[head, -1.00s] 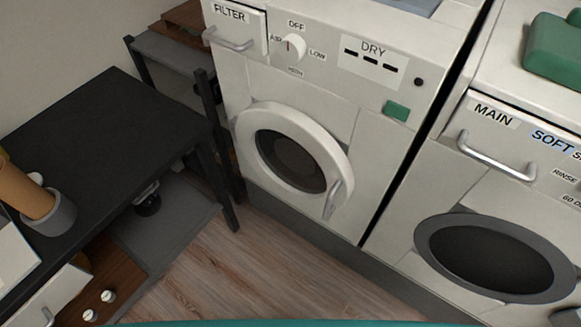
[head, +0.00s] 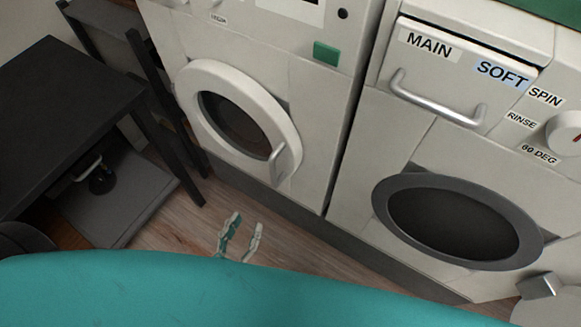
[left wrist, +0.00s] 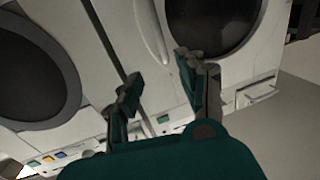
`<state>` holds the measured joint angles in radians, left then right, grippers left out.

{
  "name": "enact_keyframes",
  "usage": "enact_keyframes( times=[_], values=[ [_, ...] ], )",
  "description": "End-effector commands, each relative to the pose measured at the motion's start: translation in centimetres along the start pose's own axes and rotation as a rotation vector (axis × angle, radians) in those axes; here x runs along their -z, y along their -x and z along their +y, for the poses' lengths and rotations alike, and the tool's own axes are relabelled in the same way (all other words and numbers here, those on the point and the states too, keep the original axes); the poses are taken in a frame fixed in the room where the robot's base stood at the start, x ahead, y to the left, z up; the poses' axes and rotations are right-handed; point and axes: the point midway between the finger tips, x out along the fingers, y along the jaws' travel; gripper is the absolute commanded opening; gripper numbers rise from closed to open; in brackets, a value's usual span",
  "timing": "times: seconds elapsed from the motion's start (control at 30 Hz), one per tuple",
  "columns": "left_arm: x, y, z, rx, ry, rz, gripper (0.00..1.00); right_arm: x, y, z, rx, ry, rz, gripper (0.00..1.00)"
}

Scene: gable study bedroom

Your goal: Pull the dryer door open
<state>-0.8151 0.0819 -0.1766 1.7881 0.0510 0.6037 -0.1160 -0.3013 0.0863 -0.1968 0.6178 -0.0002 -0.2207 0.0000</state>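The dryer door (head: 270,108) is a white ring with dark glass, shut against the front of the white dryer (head: 318,110). Its silver-grey handle (head: 281,163) stands on the lower right of the ring. In the left wrist view, which is turned over, the handle (left wrist: 150,32) and part of the door's dark glass (left wrist: 208,22) show beyond the fingers. My left gripper (head: 247,221) is open and empty, below and left of the handle in the head view, apart from it. Its spread fingers also show in the left wrist view (left wrist: 158,78). My right gripper is not in view.
A washer (head: 350,195) with a grey-rimmed round door (head: 382,207) and a drawer handle (head: 432,104) stands right of the dryer. A black table (head: 60,115) stands to the left. Wooden floor (head: 190,226) lies before the dryer.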

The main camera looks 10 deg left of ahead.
Motion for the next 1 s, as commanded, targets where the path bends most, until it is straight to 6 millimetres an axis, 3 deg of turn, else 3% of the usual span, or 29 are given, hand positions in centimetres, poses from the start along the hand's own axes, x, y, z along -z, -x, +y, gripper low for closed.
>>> enact_keyframes(
  times=[0.23,0.7,1.0],
  values=[
    [0.1,-4.0,0.0,0.000,-0.001,0.004,0.40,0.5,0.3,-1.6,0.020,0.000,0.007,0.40],
    [0.1,-14.1,0.0,0.000,0.000,0.001,0.40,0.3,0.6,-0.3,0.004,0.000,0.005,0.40],
    [-0.1,-17.0,0.0,-0.001,-0.001,-0.002,0.40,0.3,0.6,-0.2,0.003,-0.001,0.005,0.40]
  ],
)
